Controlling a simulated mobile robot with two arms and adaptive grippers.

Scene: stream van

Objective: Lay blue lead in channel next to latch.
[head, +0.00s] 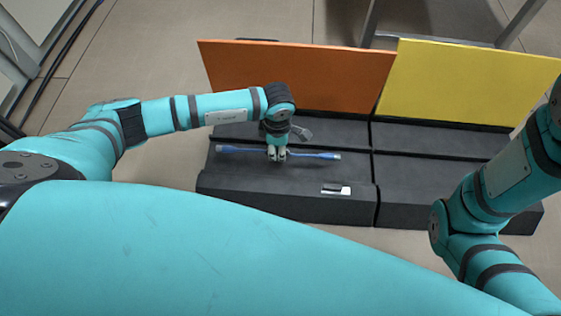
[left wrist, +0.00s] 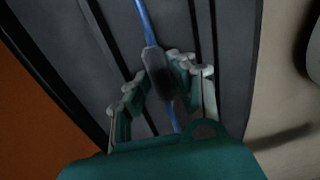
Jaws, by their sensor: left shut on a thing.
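A metal latch (head: 336,189) sits on the front part of the same section, to the right of and nearer than the lead. Grooves run along the ramp (head: 232,179); I cannot tell whether the lead touches it. My right gripper is out of view.
An orange lid (head: 295,72) stands open behind the left section, a yellow lid (head: 470,82) behind the right section (head: 420,172). A narrow gap separates the sections. My right arm covers part of the right section. Bare floor (head: 160,60) lies to the left.

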